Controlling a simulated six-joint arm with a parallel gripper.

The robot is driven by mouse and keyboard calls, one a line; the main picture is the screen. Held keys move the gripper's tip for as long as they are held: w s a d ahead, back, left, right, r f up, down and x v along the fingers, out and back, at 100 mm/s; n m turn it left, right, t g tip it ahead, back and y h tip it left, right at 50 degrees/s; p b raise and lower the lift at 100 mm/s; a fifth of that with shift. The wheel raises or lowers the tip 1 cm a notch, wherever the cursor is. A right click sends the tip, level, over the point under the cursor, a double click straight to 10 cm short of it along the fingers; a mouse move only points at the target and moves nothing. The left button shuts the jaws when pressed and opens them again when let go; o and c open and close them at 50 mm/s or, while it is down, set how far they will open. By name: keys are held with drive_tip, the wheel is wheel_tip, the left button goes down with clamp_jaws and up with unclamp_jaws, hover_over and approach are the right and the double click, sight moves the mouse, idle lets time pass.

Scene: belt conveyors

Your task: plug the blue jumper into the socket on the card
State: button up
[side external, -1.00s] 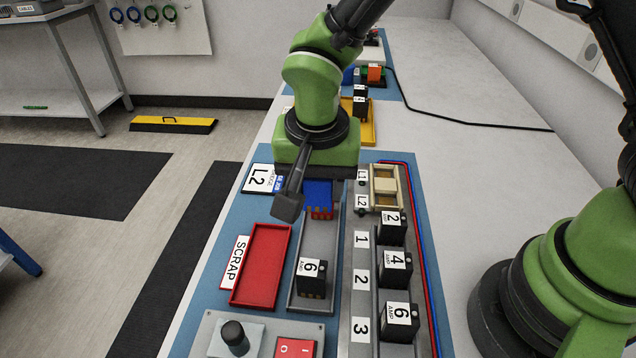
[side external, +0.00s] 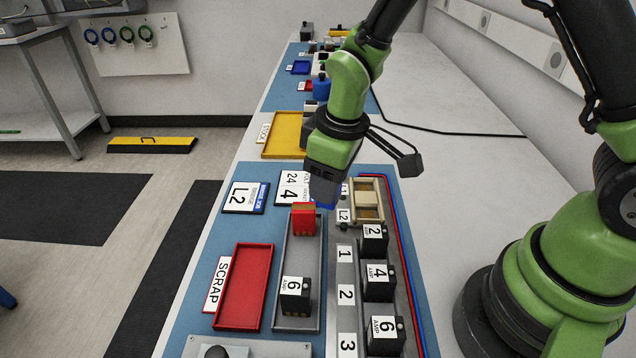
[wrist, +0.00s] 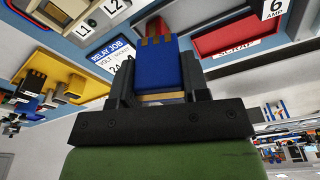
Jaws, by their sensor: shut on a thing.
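My gripper (side external: 322,190) is shut on the blue jumper (side external: 329,205), above the far end of the grey tray and left of the L1 and L2 labels. In the wrist view the blue jumper (wrist: 157,68) sits between the two fingers, its copper prongs pointing away from the gripper. The bridge job card (side external: 246,197) reads L2. The L2 label (side external: 345,215) stands by a tan housing (side external: 381,209) on the grey panel. In the side view my gripper hides most of the jumper.
A red block (side external: 303,218) and a black 6 amp block (side external: 295,296) are in the grey tray (side external: 285,322). Black blocks (side external: 374,240) stand beside labels 1 to 3. A red scrap tray (side external: 242,288) lies left. A relay card (side external: 293,188) reads 24 and 4.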

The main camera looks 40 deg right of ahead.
drive_tip(key=d+n, duration=0.1)
drive_tip(key=n, duration=0.1)
drive_tip(key=d+n, duration=0.1)
drive_tip(key=n, duration=0.1)
drive_tip(key=shift+d+f+y, duration=0.1)
drive_tip(key=shift+y, duration=0.2)
drive_tip(key=s+d+n+g, duration=0.1)
drive_tip(key=d+n+g, duration=0.4)
drive_tip(key=n, duration=1.3)
drive_tip(key=shift+d+f+t, duration=0.35)
drive_tip(key=shift+f, duration=0.8)
drive_tip(key=shift+d+f+t, duration=0.35)
drive_tip(key=shift+f+t, duration=0.05)
drive_tip(key=shift+f, duration=0.8)
drive_tip(key=shift+d+f+t, duration=0.35)
drive_tip(key=shift+f, duration=0.8)
drive_tip(key=shift+s+f, duration=0.1)
drive_tip(key=shift+f, duration=0.75)
drive_tip(key=o, duration=1.4)
drive_tip(key=shift+r, duration=0.15)
drive_tip(key=shift+r, duration=3.65)
